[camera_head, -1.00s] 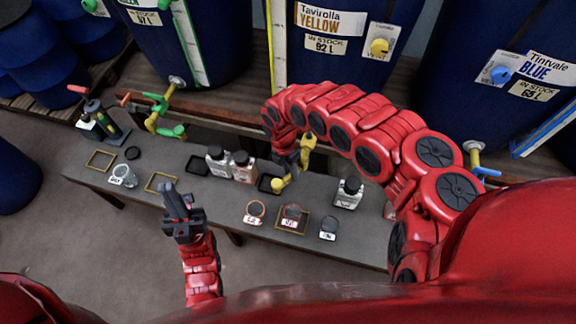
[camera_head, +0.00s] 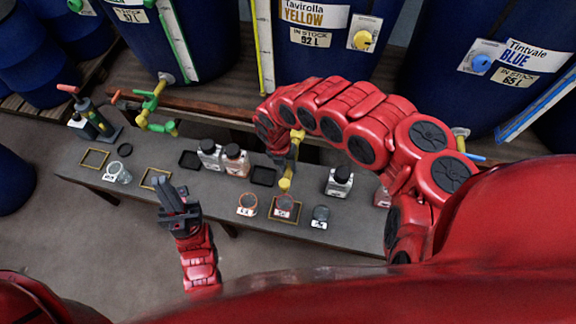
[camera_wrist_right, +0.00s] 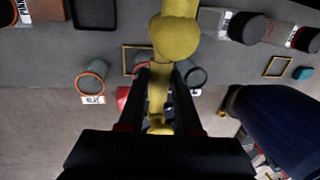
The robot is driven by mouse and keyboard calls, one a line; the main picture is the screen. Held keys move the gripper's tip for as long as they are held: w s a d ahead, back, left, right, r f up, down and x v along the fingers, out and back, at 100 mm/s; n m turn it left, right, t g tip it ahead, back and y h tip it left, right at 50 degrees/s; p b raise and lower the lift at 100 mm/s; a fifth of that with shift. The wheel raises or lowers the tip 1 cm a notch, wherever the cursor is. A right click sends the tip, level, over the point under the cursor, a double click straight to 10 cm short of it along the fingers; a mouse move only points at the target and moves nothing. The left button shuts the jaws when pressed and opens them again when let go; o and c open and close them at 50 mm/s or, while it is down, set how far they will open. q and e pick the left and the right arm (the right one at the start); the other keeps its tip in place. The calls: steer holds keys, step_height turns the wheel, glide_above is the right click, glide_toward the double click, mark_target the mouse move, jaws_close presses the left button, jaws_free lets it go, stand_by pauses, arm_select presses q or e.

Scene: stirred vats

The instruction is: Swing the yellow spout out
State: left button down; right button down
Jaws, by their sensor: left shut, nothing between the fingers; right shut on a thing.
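The yellow spout (camera_head: 287,182) hangs from the tap under the yellow vat (camera_head: 350,68) and reaches out over the bench. Its end shows just behind the yellow-framed square (camera_head: 297,219) with a labelled jar. My right gripper (camera_head: 287,160) is shut on the spout, partly hidden by my arm. In the right wrist view the spout (camera_wrist_right: 176,38) runs between both fingers of the gripper (camera_wrist_right: 159,90), with its knob-like end above the bench. My left gripper (camera_head: 172,190) is shut and empty, in front of the bench at left.
The bench (camera_head: 215,196) holds several jars and bottles. A green spout (camera_head: 155,118) and blue vat (camera_head: 485,70) stand to either side.

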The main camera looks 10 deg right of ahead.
steer(key=c, duration=0.6)
jaws_free()
step_height(320, 180, up, 17)
steer(key=w+a+p, duration=0.1)
steer(key=a+p, duration=0.2)
steer(key=p, duration=0.2)
steer(key=shift+w+p, duration=0.2)
steer(key=shift+p, duration=0.2)
